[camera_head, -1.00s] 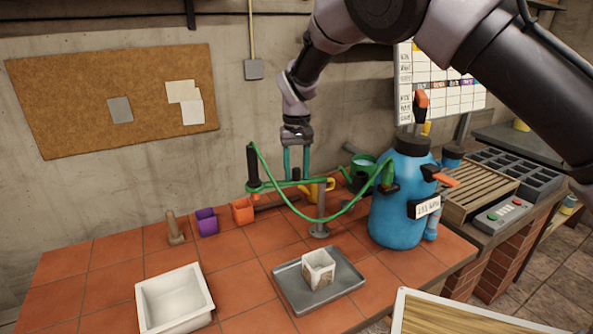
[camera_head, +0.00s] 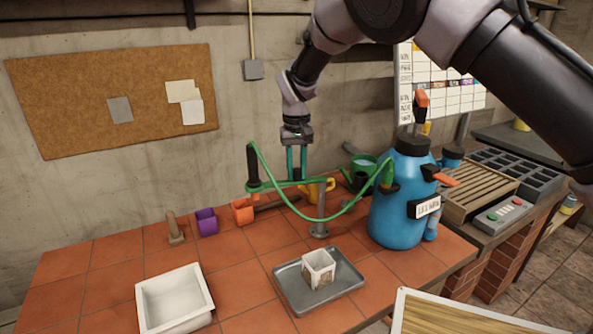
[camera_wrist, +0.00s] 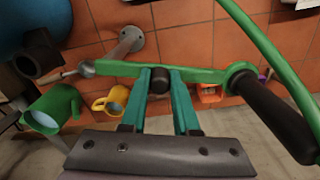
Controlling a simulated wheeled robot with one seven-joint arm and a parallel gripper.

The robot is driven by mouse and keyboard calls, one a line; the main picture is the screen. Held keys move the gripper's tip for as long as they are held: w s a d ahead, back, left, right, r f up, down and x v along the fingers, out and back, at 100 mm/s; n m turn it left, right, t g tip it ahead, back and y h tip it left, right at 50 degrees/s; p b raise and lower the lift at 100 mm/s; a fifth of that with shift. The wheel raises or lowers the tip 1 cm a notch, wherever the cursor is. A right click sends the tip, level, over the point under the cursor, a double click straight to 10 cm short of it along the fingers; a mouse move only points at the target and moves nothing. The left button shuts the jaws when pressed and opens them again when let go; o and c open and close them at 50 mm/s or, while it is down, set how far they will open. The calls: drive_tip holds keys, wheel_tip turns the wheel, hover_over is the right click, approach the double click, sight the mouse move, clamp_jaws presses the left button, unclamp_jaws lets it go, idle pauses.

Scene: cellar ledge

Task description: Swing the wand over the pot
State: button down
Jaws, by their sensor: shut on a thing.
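The wand is a green bar (camera_wrist: 207,75) with a black handle (camera_wrist: 274,120) and a green hose. In the wrist view my gripper (camera_wrist: 165,80) is shut on a dark knob of the wand, with teal fingers on both sides. In the head view my gripper (camera_head: 296,178) holds the wand over the back of the tiled ledge. The hose droops to the blue tank (camera_head: 396,210). A white square pot (camera_head: 318,268) stands on a grey metal tray (camera_head: 291,297), in front of the wand and apart from it. A grey post (camera_head: 320,212) stands by the wand.
A white basin (camera_head: 141,306) lies at the front left. Purple (camera_head: 207,222) and orange (camera_head: 243,211) pots and a wooden tool (camera_head: 175,227) stand at the back. A yellow mug (camera_wrist: 111,102) and a green can (camera_wrist: 52,108) are close to the wand.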

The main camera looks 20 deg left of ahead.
sight(324, 180)
drive_tip(key=shift+s+d, duration=0.1)
drive_tip(key=shift+s, duration=0.05)
idle(0.7)
drive_tip(key=shift+s+d+n, duration=0.35)
drive_tip(key=shift+d+n, duration=1.05)
drive_tip(key=shift+n, duration=1.05)
drive_tip(key=shift+s+d+n, duration=0.4)
drive_tip(key=shift+d+n, duration=0.95)
drive_tip(key=shift+n, duration=1.05)
drive_tip(key=shift+s+d+n, duration=0.35)
drive_tip(key=shift+d+n, duration=1.05)
drive_tip(key=shift+n, duration=1.05)
drive_tip(key=c, duration=0.6)
unclamp_jaws()
drive_tip(key=shift+d, duration=0.1)
drive_tip(key=shift+c, duration=0.2)
wheel_tip(324, 180, up, 11)
